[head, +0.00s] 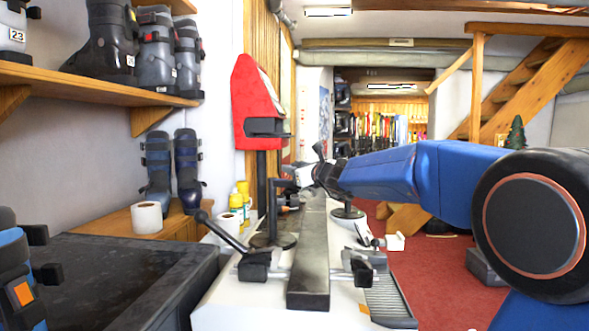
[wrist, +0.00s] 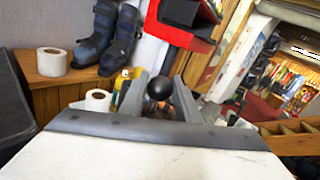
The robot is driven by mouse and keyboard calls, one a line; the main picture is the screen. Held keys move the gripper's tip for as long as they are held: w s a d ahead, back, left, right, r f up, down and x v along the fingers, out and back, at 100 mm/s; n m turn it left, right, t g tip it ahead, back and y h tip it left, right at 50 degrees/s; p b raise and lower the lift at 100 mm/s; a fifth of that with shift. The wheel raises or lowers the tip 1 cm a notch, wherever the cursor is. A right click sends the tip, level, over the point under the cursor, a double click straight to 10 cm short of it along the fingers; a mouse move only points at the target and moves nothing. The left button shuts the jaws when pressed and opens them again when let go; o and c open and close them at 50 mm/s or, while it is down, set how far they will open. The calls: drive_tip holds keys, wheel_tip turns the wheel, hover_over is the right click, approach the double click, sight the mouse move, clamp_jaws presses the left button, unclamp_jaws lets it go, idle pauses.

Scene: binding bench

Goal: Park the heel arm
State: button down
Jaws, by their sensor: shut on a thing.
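My gripper (head: 284,187) is at the end of my blue arm, over the far part of the white bench. In the wrist view its two grey fingers (wrist: 160,97) are on either side of a black ball knob (wrist: 160,88) and are shut on it. I take the knob to be part of the heel arm; the rest of that arm is hidden or too small to tell. In the head view a long dark bar (head: 310,250) runs along the bench, with clamps at its near end. A lever with a black knob (head: 201,216) rises left of it.
A red-headed device (head: 256,105) on a black post stands close left of my gripper. Paper rolls (head: 147,217) and yellow bottles (head: 243,190) are at the left. Ski boots (head: 188,165) stand on wooden ledges. The red carpet (head: 430,265) on the right is mostly open.

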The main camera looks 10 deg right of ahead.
drive_tip(key=shift+s+a+r+m+h, duration=0.1)
drive_tip(key=shift+s+a+m+h, duration=0.1)
drive_tip(key=shift+s+m+h, duration=0.15)
drive_tip(key=shift+h, duration=0.25)
drive_tip(key=c, duration=1.4)
unclamp_jaws()
drive_tip(key=shift+o, duration=0.2)
drive_tip(key=v, duration=1.7)
drive_tip(key=shift+f, duration=0.4)
drive_tip(key=shift+s+d, duration=0.1)
drive_tip(key=shift+s, duration=0.05)
